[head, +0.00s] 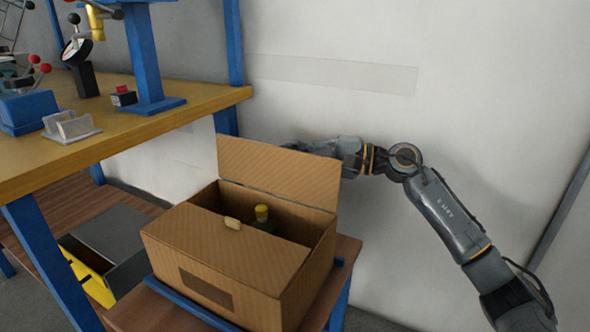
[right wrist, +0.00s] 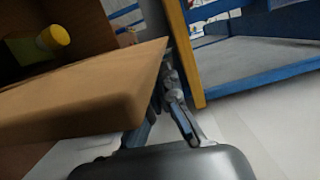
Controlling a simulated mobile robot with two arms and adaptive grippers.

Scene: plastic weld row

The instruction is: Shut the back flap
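The cardboard box (head: 215,293) sits on a small stand in the head view. Its back flap (head: 275,172) stands up, tilted slightly back. The front flap (head: 225,245) lies over the front of the opening. A green bottle with a yellow cap (head: 262,212) stands inside; the cap (right wrist: 54,37) also shows in the right wrist view. My right arm reaches in behind the back flap, and the flap hides part of the gripper (head: 296,147). In the right wrist view, the gripper fingers (right wrist: 172,98) are beside a cardboard panel's edge (right wrist: 90,90); their gap is unclear. My left gripper is out of view.
A workbench (head: 190,112) with a blue post and several fixtures stands at the left. A grey and yellow bin (head: 112,240) is below it. A white wall (head: 480,70) rises close behind the box. The space right of the box looks clear apart from my arm.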

